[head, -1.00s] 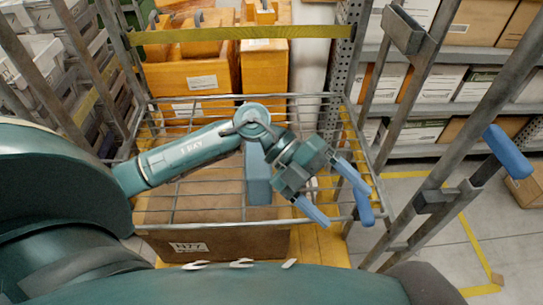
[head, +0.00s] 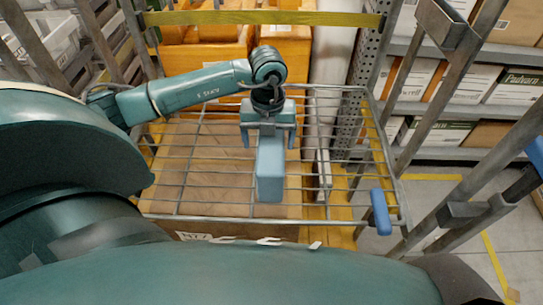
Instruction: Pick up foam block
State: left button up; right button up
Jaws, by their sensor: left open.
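The foam block (head: 270,177) is a pale blue-grey oblong block. It rests at the wire rack (head: 335,221), its long side running toward me. My left gripper (head: 269,143) is over the block's far end. Its two blue fingers are spread, one to the left and one to the right of the block, with small gaps visible on both sides. The gripper's body hides the block's far end. I cannot tell how far down the fingers reach. My right gripper is not in view.
A brown cardboard box (head: 205,185) shows beneath the wires. Orange bins (head: 205,56) stand behind a yellow rail (head: 260,18). Metal posts rise on both sides. A blue grip (head: 380,212) is at the rack's right corner. Shelves with boxes (head: 437,132) are at right.

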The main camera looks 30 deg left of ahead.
pick_arm(q)
jog(key=shift+d+f, duration=0.2)
jog(key=shift+f, duration=1.15)
jog(key=shift+d+f, duration=0.2)
jog(key=shift+f, duration=1.15)
jog(key=c, duration=1.1)
